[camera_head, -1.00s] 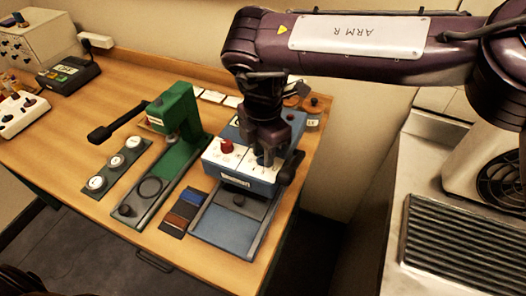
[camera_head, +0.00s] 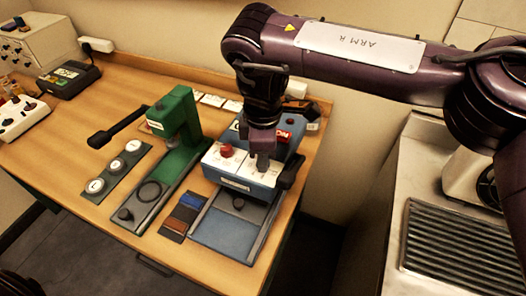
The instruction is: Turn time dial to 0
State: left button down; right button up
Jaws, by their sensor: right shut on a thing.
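The blue machine (camera_head: 243,185) stands at the right end of the wooden table, with a pale top panel carrying a red knob (camera_head: 227,150). My right gripper (camera_head: 263,163) points down over the right half of this panel. It is shut on what appears to be the time dial, which the fingers hide, so its setting cannot be read. A red label or display with pale letters (camera_head: 284,135) shows partly behind the gripper. My left gripper is not in view.
A green press (camera_head: 178,120) with a black lever stands left of the machine. A strip of round white-topped pieces (camera_head: 115,165) and colour swatches (camera_head: 184,214) lie nearby. A black lever (camera_head: 291,170) sticks out at the machine's right side.

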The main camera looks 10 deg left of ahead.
jog(key=shift+r, duration=0.1)
dwell(0.3)
jog(key=o, duration=1)
notch_tip(320, 180, up, 8)
jog(key=shift+f, duration=0.15)
